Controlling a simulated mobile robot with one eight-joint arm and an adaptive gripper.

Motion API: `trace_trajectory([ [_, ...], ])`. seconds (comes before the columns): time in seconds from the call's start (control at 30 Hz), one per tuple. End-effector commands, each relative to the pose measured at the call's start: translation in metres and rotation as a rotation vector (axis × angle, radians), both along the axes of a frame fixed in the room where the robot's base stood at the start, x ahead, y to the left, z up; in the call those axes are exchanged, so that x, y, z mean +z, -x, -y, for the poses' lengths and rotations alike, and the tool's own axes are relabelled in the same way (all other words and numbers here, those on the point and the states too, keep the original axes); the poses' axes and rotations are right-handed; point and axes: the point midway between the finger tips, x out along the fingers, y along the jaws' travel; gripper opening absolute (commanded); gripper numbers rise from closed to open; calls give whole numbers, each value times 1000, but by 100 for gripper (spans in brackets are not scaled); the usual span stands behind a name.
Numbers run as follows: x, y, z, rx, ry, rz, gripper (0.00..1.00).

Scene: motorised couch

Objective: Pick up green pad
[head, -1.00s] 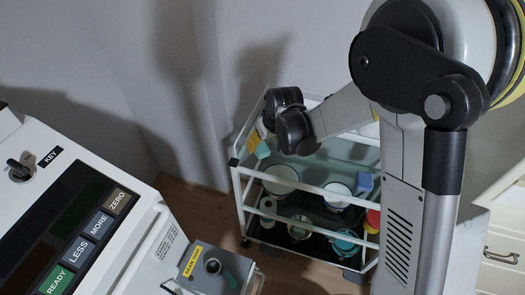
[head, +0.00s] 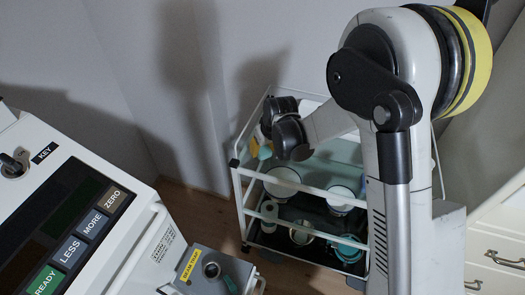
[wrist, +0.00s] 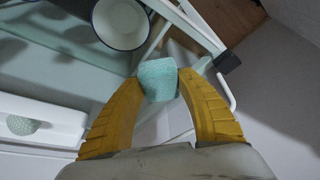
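The green pad (wrist: 158,79), a small pale teal block with a rough face, sits between the two yellow fingertips of my gripper (wrist: 160,80) in the wrist view. Both fingertips meet its sides, and the fingers bow outward behind it. My wrist covers most of the gripper there. Whether the pad's underside touches the cart is hidden.
The white-railed cart (head: 250,172) holds a white bowl (head: 282,181), also near the pad in the wrist view (wrist: 121,22), and several cups and jars. Its rail and dark corner cap (wrist: 227,62) are close to my right finger. A control console (head: 75,215) stands at left, drawers (head: 497,255) at right.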

Motion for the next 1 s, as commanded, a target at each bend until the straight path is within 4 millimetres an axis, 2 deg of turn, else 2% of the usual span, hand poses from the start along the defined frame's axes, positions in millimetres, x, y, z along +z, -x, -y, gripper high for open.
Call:
trace_trajectory([
  [0.07,0,0,0,0,0,0,22],
  [0.37,4,0,0,0,0,0,22],
  [0.47,14,0,0,0,0,0,22],
  [0.63,44,0,0,0,0,0,22],
  [0.67,49,1,3,-1,0,0,22],
  [1.0,93,21,80,-4,1,-1,22],
])
